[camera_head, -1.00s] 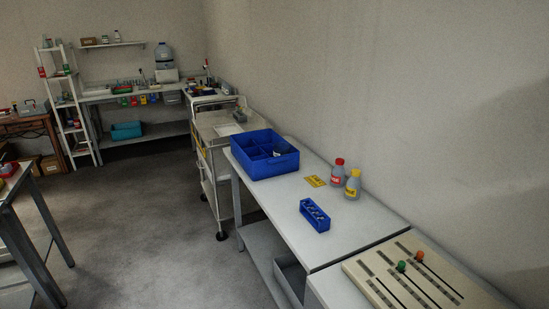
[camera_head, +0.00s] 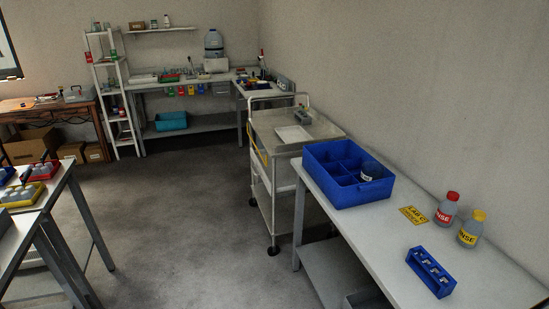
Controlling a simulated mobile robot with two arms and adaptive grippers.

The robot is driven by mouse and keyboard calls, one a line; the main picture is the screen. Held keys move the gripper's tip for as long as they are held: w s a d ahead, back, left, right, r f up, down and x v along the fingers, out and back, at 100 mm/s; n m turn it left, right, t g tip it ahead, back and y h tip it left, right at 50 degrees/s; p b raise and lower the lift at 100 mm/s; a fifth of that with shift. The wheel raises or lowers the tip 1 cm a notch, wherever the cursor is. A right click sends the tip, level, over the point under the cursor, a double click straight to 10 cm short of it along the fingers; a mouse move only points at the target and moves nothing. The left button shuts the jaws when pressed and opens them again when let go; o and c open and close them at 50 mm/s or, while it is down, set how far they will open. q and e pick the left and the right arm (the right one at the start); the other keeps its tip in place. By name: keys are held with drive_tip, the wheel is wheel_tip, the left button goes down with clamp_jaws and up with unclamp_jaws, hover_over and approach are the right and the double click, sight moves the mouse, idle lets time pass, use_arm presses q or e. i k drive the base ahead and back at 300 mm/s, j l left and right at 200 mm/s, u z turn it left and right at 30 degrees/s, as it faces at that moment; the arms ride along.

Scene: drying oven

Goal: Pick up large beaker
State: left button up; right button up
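I cannot make out a large beaker for certain in the head view. Small glassware (camera_head: 180,73) stands on the far bench, too small to tell apart. A dark round container (camera_head: 371,171) sits in the right part of the blue divided crate (camera_head: 335,192) on the right bench; I cannot tell if it is a beaker. Neither of my grippers is in view.
A wheeled cart (camera_head: 268,135) stands beyond the right bench (camera_head: 395,262). On that bench are a red-capped bottle (camera_head: 446,209), a yellow-capped bottle (camera_head: 471,230) and a blue rack (camera_head: 431,272). A table (camera_head: 62,190) stands at left. The floor (camera_head: 185,215) between is clear.

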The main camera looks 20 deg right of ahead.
sight(371, 170)
drive_tip(key=i+j+u, duration=0.1)
drive_tip(key=i, duration=0.45)
drive_tip(key=i+j, duration=0.1)
drive_tip(key=i, duration=0.45)
drive_tip(key=i+j+z, duration=0.1)
drive_tip(key=i+z, duration=0.15)
drive_tip(key=z, duration=0.2)
drive_tip(key=i+j+z, duration=0.15)
drive_tip(key=i+z, duration=0.15)
drive_tip(key=z, duration=0.15)
drive_tip(key=i+j+z, duration=0.2)
drive_tip(key=z, duration=0.25)
drive_tip(key=i+j+z, duration=0.15)
drive_tip(key=j+z, duration=0.25)
drive_tip(key=i+j+z, duration=0.1)
drive_tip(key=j+z, duration=0.35)
drive_tip(key=i+j+z, duration=0.1)
drive_tip(key=j+z, duration=0.65)
drive_tip(key=z, duration=0.15)
